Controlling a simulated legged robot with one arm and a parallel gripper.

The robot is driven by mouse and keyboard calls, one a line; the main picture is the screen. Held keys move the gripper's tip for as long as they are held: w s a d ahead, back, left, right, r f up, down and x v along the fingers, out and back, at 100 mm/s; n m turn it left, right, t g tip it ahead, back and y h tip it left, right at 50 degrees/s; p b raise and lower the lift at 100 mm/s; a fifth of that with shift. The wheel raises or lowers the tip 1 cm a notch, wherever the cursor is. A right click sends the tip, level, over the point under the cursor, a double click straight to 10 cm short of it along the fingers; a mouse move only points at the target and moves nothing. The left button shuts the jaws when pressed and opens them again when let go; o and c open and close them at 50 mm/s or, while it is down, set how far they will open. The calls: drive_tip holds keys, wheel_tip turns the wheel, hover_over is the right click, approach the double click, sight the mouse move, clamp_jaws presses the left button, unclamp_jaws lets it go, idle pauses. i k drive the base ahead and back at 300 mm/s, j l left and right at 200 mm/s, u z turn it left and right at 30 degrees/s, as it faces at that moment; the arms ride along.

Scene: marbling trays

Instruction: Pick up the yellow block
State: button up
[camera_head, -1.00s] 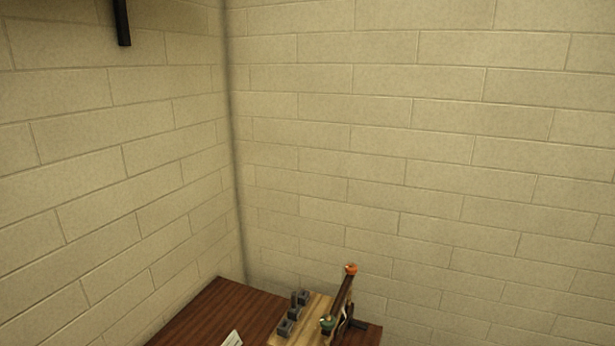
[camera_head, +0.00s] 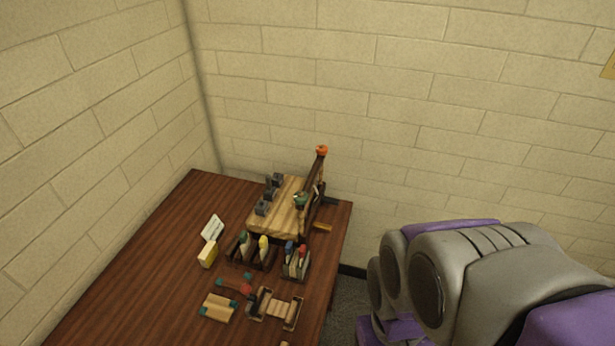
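A yellow block (camera_head: 208,254) with a pale side sits on the left part of the brown wooden table, just in front of a small white card. Its near side is clear of other things. A grey and purple part of my arm fills the lower right of the view, beyond the table's right edge. No gripper fingers show, so my gripper is out of view.
The table (camera_head: 130,290) stands in a corner of block walls. A wooden board (camera_head: 290,215) with grey clamps stands at the back. The left front is clear.

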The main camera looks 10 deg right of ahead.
sight(206, 258)
drive_tip(key=i+l, duration=0.35)
drive_tip(key=i, duration=0.2)
drive_tip(key=i+l+u, duration=0.25)
drive_tip(key=u, duration=0.25)
drive_tip(key=i+l+u, duration=0.35)
drive_tip(key=u, duration=1.4)
